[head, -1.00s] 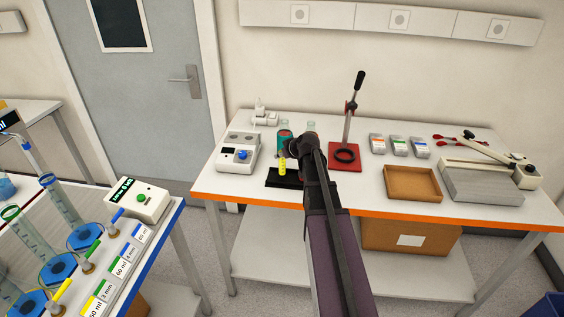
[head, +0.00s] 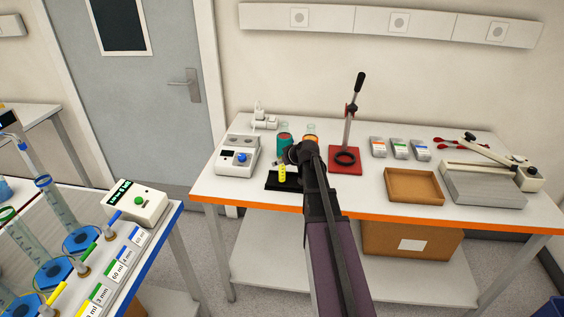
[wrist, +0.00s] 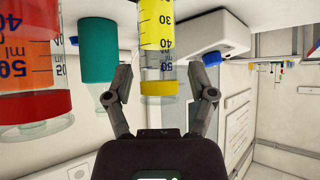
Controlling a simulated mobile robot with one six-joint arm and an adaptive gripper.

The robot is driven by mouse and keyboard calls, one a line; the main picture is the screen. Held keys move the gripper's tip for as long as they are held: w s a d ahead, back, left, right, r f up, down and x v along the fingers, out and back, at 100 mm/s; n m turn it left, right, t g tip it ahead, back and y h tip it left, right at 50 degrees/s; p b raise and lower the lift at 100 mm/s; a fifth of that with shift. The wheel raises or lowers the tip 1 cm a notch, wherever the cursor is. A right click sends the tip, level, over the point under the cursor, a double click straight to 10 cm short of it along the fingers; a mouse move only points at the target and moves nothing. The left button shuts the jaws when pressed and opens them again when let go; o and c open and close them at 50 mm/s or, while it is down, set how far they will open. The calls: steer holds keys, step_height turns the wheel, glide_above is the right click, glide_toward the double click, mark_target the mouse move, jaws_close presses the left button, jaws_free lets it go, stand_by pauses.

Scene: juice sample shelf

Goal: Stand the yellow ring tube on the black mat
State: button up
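The yellow ring tube (head: 282,173) is a clear graduated tube with yellow bands; it looks upright on the black mat (head: 272,185). In the wrist view the tube (wrist: 159,60) hangs from the top of the picture, which looks upside down. My gripper (wrist: 162,75) is open around it, with a gap between each finger and the tube. In the head view my gripper (head: 293,154) is just right of and behind the tube, partly hidden by my arm. The tube's far end and its contact with the mat are outside the wrist view.
A red-banded tube (wrist: 32,100) and a teal-coloured vessel (wrist: 98,52) stand close on the left in the wrist view. In the head view a white device with a blue knob (head: 242,155) is left of the mat, and a red-based press (head: 345,166) is to the right.

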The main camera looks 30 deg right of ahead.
steer(key=shift+r, duration=0.15)
steer(key=shift+s+d+r+p, duration=0.1)
steer(key=shift+s+r+p, duration=0.45)
steer(key=shift+p, duration=0.15)
steer(key=p+v, duration=0.6)
steer(key=v, duration=0.4)
steer(key=shift+s+p, duration=0.2)
steer(key=shift+p, duration=0.15)
steer(key=shift+r, duration=0.1)
steer(key=s+a+f+m+g+h, duration=0.1)
steer(key=s+a+f+g, duration=0.2)
steer(key=s+a, duration=0.5)
steer(key=s+a+f+m+g, duration=0.1)
steer(key=s+a+f+g, duration=0.2)
steer(key=a, duration=1.3)
steer(key=shift+s+a+f+g+h, duration=0.2)
steer(key=shift+s+a+g+h, duration=0.2)
steer(key=shift+s+g, duration=2)
